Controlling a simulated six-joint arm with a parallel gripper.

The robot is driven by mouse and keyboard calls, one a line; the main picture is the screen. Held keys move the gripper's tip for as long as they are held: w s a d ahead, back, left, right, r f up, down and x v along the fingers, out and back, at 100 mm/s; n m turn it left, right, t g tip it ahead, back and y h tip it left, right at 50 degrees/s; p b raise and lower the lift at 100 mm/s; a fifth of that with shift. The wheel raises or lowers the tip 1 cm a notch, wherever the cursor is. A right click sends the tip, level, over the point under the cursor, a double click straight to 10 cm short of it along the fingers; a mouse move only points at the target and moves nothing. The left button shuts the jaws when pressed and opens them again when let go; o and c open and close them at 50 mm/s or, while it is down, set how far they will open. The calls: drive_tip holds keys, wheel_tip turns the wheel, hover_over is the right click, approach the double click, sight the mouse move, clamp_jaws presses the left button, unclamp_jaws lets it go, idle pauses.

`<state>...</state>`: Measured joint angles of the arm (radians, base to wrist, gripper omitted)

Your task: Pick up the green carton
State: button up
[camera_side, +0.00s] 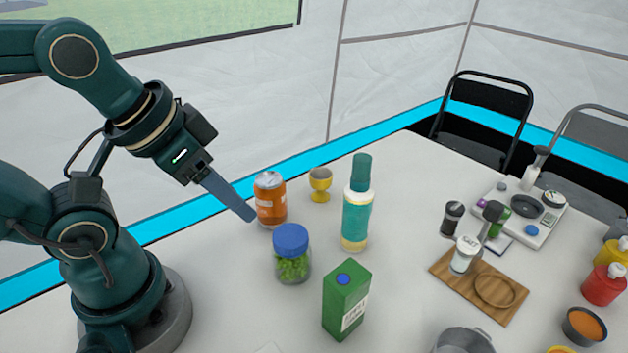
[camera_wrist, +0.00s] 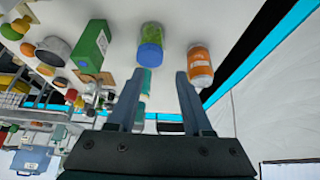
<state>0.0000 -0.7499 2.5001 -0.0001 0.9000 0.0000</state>
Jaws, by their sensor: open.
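The green carton (camera_side: 346,299) with a blue cap stands upright on the white table, at the lower middle of the side view. In the wrist view the green carton (camera_wrist: 90,46) is at the upper left, left of the fingers. My gripper (camera_side: 250,214) is above the table on the left, beside the orange can and well apart from the carton. In the wrist view my gripper (camera_wrist: 157,84) has its two fingers spread, with nothing held between them.
A blue-lidded jar (camera_side: 291,255) stands between my gripper and the carton. An orange can (camera_side: 270,200), a yellow egg cup (camera_side: 320,184) and a teal bottle (camera_side: 356,215) stand behind. A wooden board (camera_side: 510,312) lies to the right.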

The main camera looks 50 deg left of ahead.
drive_tip(key=shift+o, duration=0.3)
drive_tip(key=o, duration=0.7)
